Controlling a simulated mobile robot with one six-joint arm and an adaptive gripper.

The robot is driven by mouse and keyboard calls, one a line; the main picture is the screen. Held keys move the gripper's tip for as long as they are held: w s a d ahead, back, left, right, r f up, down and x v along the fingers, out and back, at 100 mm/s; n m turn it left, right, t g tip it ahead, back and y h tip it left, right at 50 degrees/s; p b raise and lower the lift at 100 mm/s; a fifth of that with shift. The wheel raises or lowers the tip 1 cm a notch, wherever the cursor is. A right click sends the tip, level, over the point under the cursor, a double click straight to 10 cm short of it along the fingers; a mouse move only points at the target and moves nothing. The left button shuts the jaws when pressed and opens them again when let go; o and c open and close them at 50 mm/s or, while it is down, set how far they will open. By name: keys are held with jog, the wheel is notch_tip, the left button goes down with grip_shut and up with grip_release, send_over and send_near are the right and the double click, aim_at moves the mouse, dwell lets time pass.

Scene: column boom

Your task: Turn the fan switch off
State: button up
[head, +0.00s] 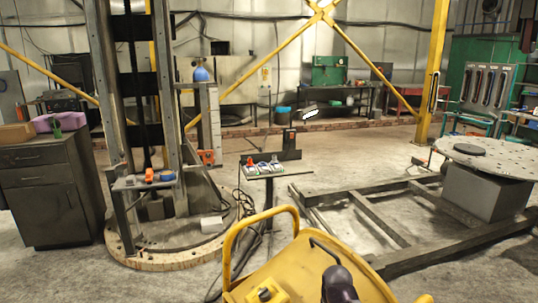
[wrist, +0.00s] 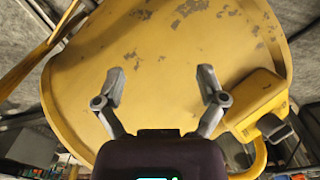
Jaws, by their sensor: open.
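A small stand (head: 268,176) in the middle of the head view carries a row of small pale switch boxes (head: 262,169). Red and green bits show on them. They are too small to tell which one is the fan switch or how any of them is set. A dark upright panel with an orange spot (head: 290,141) stands just behind. My gripper (wrist: 161,80) is open and empty in the wrist view, over my own yellow body. The switch boxes are not in the wrist view, and the gripper is apart from them.
A tall metal column (head: 150,100) on a round base stands left of the stand. A low steel frame (head: 370,215) and a round perforated table (head: 490,160) are on the right. A dark cabinet (head: 45,190) is far left. Cables lie on the floor by the stand.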

notch_tip(320, 180, up, 14)
jog(key=p, duration=1.2)
jog(key=shift+f+p, duration=0.25)
jog(key=shift+p, duration=0.15)
jog(key=shift+d, duration=0.15)
